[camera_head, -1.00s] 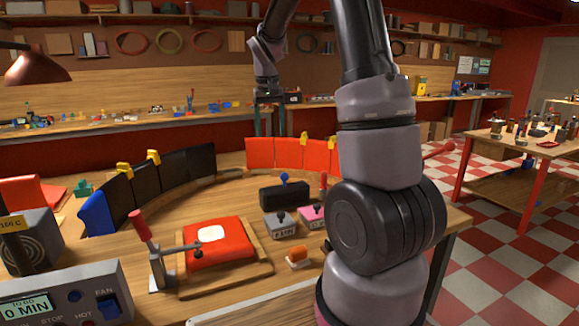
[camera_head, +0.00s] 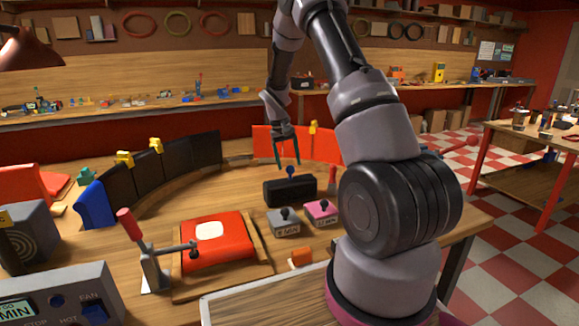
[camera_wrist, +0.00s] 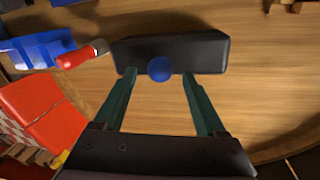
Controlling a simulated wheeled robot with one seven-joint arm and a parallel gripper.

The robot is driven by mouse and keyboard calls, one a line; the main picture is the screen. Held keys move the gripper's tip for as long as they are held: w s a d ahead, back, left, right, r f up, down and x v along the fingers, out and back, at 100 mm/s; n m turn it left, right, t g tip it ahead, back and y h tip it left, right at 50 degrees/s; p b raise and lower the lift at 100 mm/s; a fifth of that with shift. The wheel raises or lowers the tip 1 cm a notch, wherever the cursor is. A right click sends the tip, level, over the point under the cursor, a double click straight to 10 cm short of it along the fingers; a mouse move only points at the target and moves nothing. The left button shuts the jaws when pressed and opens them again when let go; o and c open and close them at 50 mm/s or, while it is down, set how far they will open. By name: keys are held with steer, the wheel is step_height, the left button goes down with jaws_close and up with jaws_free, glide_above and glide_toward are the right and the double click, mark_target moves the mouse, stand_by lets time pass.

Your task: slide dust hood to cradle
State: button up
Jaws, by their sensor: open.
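A black box with a blue ball knob, which I take to be the dust hood (camera_head: 290,191), stands on the wooden bench in the head view. It also shows at the top middle of the wrist view (camera_wrist: 190,47). My gripper (camera_head: 287,164) is above the hood, pointing down, with its fingers apart. In the wrist view my gripper (camera_wrist: 159,76) has its two green fingertips on either side of the blue knob (camera_wrist: 160,69), with visible gaps. It holds nothing. I cannot make out with certainty which thing is the cradle.
A grey block (camera_head: 286,222) and a pink block (camera_head: 321,213) with dark knobs stand before the hood. Curved segments, black (camera_head: 177,155) and red (camera_head: 262,142), stand behind and left. A red pad (camera_head: 217,241) lies under a clamp (camera_head: 148,260). Bare wood surrounds the hood's left side.

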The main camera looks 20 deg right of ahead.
steer(key=shift+d+f, duration=0.2)
steer(key=shift+f, duration=0.85)
jaws_close()
steer(key=shift+r, duration=0.1)
stand_by(0.6)
